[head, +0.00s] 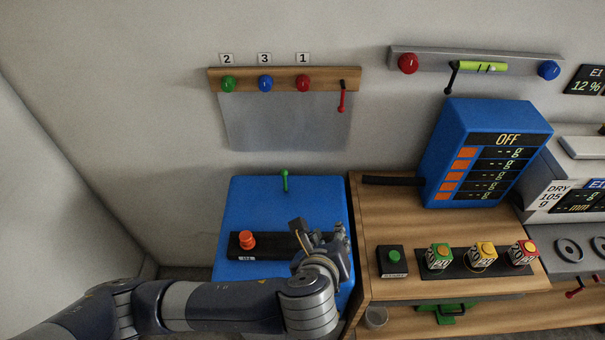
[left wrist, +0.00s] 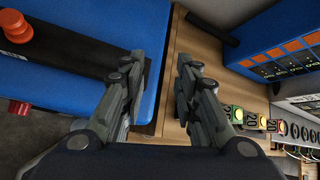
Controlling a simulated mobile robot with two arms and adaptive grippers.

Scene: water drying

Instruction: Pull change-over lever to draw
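No lever in view carries a readable "draw" label, so I cannot tell which is the change-over lever. A small green lever (head: 285,181) stands upright at the back of the blue box (head: 250,196). A red lever (head: 342,97) hangs down from the right end of the wooden wall rail. A black lever (head: 451,78) hangs tilted from the grey wall bar. My left gripper (head: 322,238) is over the right side of the blue box, nearer me than the green lever. In the left wrist view its fingers (left wrist: 162,62) are apart, with nothing between them. My right gripper is out of view.
An orange knob (head: 247,238) sits on a black strip left of my gripper. The wooden table (head: 390,217) to the right holds a green button box (head: 393,258), several coloured cubes and a blue display unit (head: 480,125) reading OFF.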

